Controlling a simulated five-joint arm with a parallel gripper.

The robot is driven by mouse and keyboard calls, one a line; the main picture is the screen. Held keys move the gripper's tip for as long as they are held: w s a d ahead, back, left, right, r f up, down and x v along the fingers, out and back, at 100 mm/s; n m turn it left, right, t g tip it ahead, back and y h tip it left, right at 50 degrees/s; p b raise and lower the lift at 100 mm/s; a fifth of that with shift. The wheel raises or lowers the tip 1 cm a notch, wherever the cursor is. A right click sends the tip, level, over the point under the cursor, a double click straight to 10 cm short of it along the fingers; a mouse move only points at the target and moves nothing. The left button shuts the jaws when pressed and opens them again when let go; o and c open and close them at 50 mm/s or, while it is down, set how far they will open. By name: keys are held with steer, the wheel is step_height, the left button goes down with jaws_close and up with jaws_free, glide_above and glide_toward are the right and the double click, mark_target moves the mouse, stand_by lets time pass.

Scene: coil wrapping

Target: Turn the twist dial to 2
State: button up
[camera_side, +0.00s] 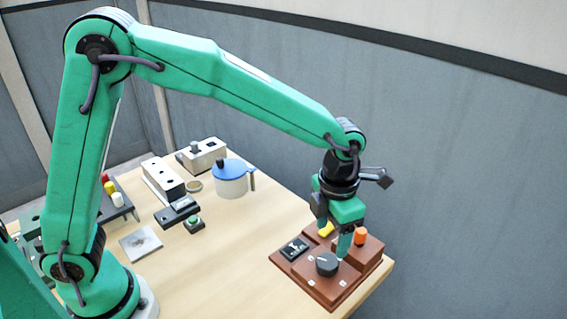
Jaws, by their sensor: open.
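The twist dial (327,264) is a dark round knob near the front of a reddish-brown control box (349,278). A light mark shows on its top, and small pale labels sit on the box around it; the numbers are too small to read. My gripper (334,238) is green, points down and is open just above and behind the dial. Its fingers appear apart, and I cannot tell whether either touches the box or dial. Nothing is visible between them except part of a yellow piece behind.
The box also carries an orange knob (361,236), a yellow part (326,230) and a dark panel (294,249). It sits at the table's right corner. A white pot with blue lid (231,181), a green button (194,223) and a metal plate (141,243) stand left. The table's front middle is clear.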

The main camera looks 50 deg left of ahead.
steer(key=shift+n, duration=0.3)
steer(key=n, duration=0.3)
steer(key=shift+n, duration=0.4)
steer(key=n, duration=1.3)
steer(key=shift+n, duration=0.4)
steer(key=n, duration=1.3)
steer(key=shift+n, duration=0.3)
steer(key=n, duration=0.4)
